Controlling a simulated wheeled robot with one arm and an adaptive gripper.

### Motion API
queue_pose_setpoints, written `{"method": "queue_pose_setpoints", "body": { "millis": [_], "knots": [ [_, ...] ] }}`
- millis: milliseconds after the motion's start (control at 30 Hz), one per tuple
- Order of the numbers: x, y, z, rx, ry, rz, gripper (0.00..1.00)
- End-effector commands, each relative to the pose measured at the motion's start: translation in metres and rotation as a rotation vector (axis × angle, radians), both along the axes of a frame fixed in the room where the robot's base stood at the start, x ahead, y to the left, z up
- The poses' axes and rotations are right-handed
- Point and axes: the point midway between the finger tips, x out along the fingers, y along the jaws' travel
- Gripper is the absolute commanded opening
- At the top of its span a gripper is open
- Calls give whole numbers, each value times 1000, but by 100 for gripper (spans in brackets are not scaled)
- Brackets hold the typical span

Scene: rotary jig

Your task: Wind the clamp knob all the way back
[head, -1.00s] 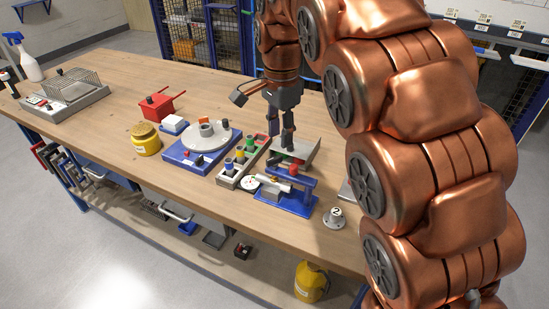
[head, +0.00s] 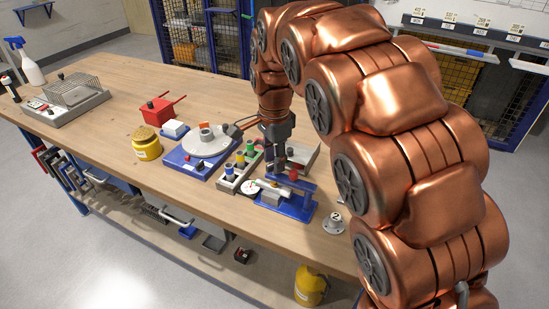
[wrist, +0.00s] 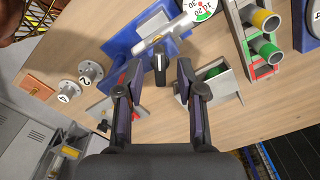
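The blue clamp fixture (head: 290,205) stands near the bench's front edge, with a pale cylinder lying across it. In the wrist view the fixture (wrist: 122,47) is at the top. A dark bar-shaped knob with a pale stripe (wrist: 160,64), seemingly the clamp knob, sticks out from it towards me. My gripper (wrist: 158,78) is open, one finger on each side of this knob, with visible gaps on both sides. In the head view my gripper (head: 276,168) is just behind the fixture, its tips partly hidden. A red ball (head: 293,174) shows beside it.
A dial gauge (head: 250,187) sits at the fixture's left end. A rack with coloured cylinders (head: 228,183) and a blue-based turntable (head: 178,158) stand farther left. A grey tray (head: 305,152) is behind the fixture. A numbered grey piece (head: 333,220) stands at right.

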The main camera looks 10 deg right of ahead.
Motion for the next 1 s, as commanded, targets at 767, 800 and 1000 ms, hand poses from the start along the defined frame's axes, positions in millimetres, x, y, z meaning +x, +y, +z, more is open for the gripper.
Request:
{"method": "queue_pose_setpoints", "body": {
  "millis": [767,800,1000],
  "knots": [
    [0,0,-7,0,0,0,2],
    [0,0,-7,0,0,0,0],
    [0,0,-7,0,0,0,0]
  ]
}}
